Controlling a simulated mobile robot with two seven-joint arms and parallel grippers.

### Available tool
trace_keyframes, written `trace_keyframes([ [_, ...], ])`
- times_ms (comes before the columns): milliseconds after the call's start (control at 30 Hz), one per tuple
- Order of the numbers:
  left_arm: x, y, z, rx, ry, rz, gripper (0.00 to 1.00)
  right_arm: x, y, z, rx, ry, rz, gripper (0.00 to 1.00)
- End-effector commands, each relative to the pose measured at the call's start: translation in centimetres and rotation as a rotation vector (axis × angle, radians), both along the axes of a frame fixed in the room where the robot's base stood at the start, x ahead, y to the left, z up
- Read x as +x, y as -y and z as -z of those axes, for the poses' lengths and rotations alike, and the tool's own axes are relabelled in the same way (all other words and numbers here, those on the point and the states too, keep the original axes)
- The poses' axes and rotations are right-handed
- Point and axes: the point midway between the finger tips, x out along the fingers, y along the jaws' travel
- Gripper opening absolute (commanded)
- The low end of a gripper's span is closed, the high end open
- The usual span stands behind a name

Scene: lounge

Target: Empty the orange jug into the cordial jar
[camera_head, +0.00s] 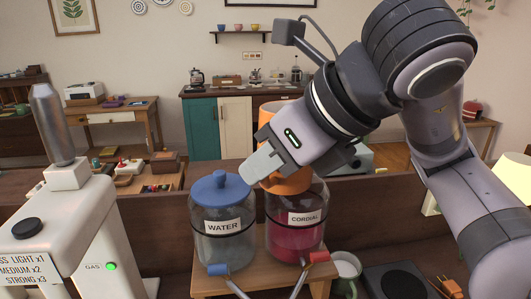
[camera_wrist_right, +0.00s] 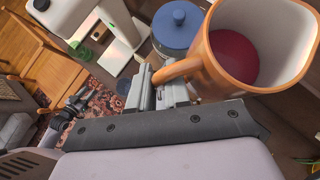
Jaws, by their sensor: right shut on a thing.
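The orange jug (camera_head: 288,183) is above the cordial jar (camera_head: 294,240), partly hidden behind my right gripper (camera_head: 262,164). In the wrist view the jug (camera_wrist_right: 204,66) shows its open mouth and red liquid at its bottom. My right gripper (camera_wrist_right: 172,97) is shut on the jug's handle. The jug looks roughly upright, and no stream shows. The cordial jar is clear glass with a "CORDIAL" label, red liquid and a red tap; the jug hides its mouth. My left gripper is not in view.
The water jar (camera_head: 223,244) with a blue lid stands left of the cordial jar on a wooden stand (camera_head: 262,272). A white gas machine (camera_head: 70,240) is at the left.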

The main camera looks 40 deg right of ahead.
Motion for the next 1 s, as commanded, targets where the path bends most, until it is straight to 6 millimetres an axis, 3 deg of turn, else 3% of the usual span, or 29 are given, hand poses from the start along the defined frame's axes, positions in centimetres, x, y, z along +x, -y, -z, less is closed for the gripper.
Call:
trace_keyframes([
  [1000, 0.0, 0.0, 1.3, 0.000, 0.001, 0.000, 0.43, 0.0, -0.1, 2.9, 0.024, -0.007, 0.001, 0.00],
])
